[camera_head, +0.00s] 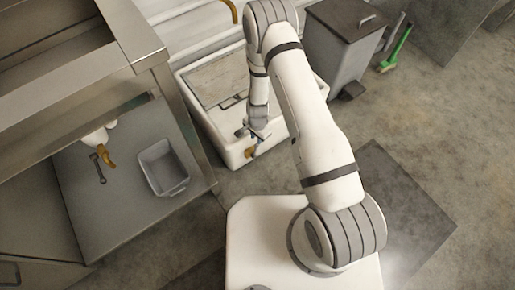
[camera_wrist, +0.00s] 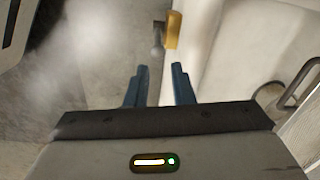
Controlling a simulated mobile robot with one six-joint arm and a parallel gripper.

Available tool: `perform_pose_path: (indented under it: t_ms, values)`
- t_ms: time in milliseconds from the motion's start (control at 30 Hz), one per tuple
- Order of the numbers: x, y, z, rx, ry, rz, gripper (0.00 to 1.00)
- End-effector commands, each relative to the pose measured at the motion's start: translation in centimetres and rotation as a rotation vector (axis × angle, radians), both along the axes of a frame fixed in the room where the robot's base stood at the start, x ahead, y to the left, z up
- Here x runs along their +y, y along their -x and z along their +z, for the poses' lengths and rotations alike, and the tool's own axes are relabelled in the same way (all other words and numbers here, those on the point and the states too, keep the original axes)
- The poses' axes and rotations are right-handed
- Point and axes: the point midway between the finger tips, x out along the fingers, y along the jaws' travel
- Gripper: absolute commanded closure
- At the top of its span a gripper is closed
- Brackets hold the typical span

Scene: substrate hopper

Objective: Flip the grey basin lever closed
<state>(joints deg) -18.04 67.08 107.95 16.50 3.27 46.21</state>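The white basin (camera_head: 222,140) stands beyond the steel bench, and its pale side wall fills the right of the wrist view (camera_wrist: 225,80). A yellow fitting (camera_head: 250,152) sticks out from its front wall; it also shows in the wrist view (camera_wrist: 173,30). A small grey part (camera_wrist: 157,38), which looks like the lever, sits just left of the yellow fitting. My gripper (camera_wrist: 160,73) has its two blue fingers apart with nothing between them. The fitting and grey part lie ahead of the fingertips, apart from them. In the head view my gripper (camera_head: 259,134) is small beside the basin's front.
A steel bench (camera_head: 150,62) stands left, with a grey tub (camera_head: 163,168) and a white fitting with a brass-coloured handle (camera_head: 102,156) on its lower shelf. A grey bin (camera_head: 335,55) and green brush (camera_head: 395,50) stand behind right.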

Motion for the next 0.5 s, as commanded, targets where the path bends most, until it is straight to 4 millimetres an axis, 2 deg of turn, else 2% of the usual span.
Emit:
perform_pose_path:
  t_ms: [300, 500]
  values:
    - [0.1, 0.1, -5.0, 0.002, 0.002, -0.005, 0.78]
    - [0.1, 0.0, -7.4, 0.002, 0.001, -0.004, 0.78]
